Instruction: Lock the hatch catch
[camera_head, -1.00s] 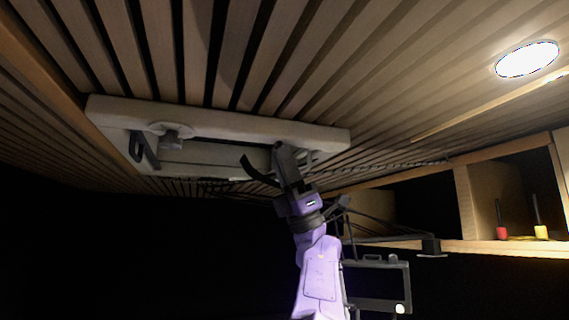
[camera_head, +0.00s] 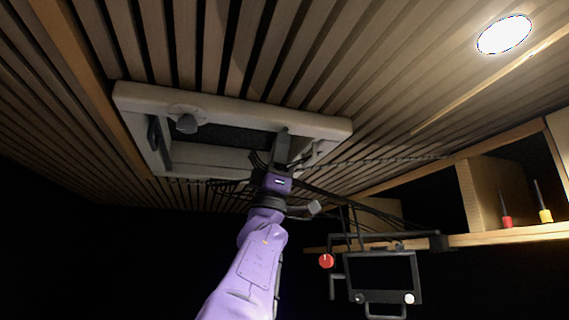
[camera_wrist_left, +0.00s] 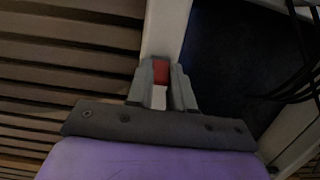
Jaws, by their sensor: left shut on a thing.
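The ceiling hatch has a pale frame (camera_head: 235,112) around a dark inner area. A round catch-like knob (camera_head: 186,122) shows at its left part, and a dark handle (camera_head: 153,140) stands at its left side. My left gripper (camera_head: 282,148) reaches up to the right part of the hatch. In the left wrist view its fingers (camera_wrist_left: 160,88) are shut on a red part (camera_wrist_left: 160,72) beside the pale frame. This looks like a catch, but its full shape is hidden by the fingers. My right gripper is out of view.
Wooden slats (camera_head: 300,60) cover the ceiling around the hatch, with a round lamp (camera_head: 504,35) at the right. Black cables hang beside my left wrist. A black-framed screen (camera_head: 382,278) hangs lower right, near a wooden shelf (camera_head: 480,239) with a red and a yellow item.

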